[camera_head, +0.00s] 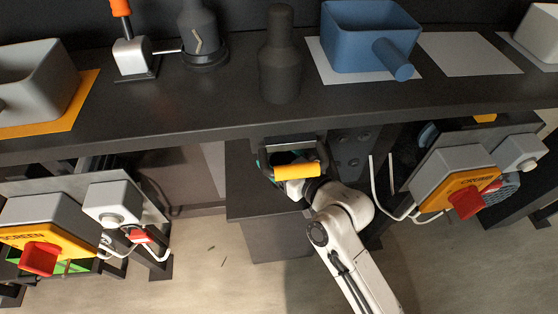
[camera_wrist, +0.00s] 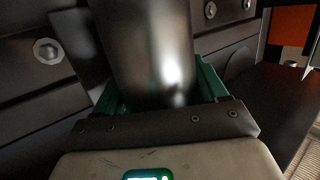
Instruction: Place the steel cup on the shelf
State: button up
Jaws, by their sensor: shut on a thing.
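My gripper (camera_wrist: 158,105) is shut on the steel cup (camera_wrist: 150,45), a shiny grey cylinder between green fingers in the wrist view. The cup's upper end runs out of the picture at the top. In the head view my gripper (camera_head: 290,158) is low, just under the front edge of the dark workbench, and the cup is hard to make out there. A dark, low shelf surface (camera_head: 247,190) lies beneath the bench, just left of my gripper. The gripper is over or close to it; whether the cup touches it I cannot tell.
The dark workbench (camera_head: 200,117) overhangs my gripper. On it stand a dark bottle (camera_head: 280,60), a blue container (camera_head: 365,40) and a grey container (camera_head: 40,75). Machine boxes with red switches sit at left (camera_head: 40,258) and right (camera_head: 465,200). Open floor (camera_head: 230,285) lies in front.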

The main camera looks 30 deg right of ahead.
jog(key=shift+f, duration=0.3)
jog(key=o, duration=1.2)
jog(key=shift+s+r, duration=0.1)
jog(key=shift+r, duration=0.05)
jog(key=p+v, duration=0.1)
jog(key=v, duration=1.1)
jog(key=shift+p, duration=0.3)
